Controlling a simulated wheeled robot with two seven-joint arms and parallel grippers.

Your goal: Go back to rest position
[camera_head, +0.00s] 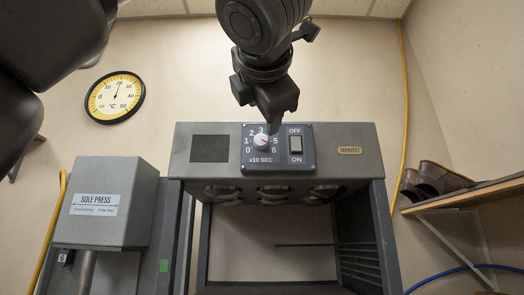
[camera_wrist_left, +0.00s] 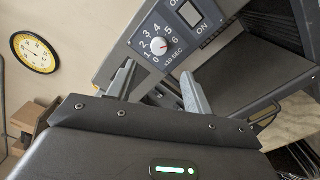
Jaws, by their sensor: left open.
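My left gripper (camera_head: 273,118) comes down from the top of the head view and ends just in front of the control panel (camera_head: 251,168), beside the white timer knob (camera_head: 261,141). In the left wrist view its two grey fingers (camera_wrist_left: 158,88) are spread apart with nothing between them. The knob (camera_wrist_left: 158,46) shows ahead of the fingertips there, apart from them in the picture. Its red mark lies on the right side, near the 5. My right gripper is in neither view.
An OFF/ON switch (camera_head: 295,145) is right of the knob. The grey machine (camera_head: 370,158) has an open bay below. A sole press (camera_head: 104,190) stands at left, and a shelf (camera_head: 470,193) with brown shoes at right. A wall thermometer (camera_head: 115,97) hangs upper left.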

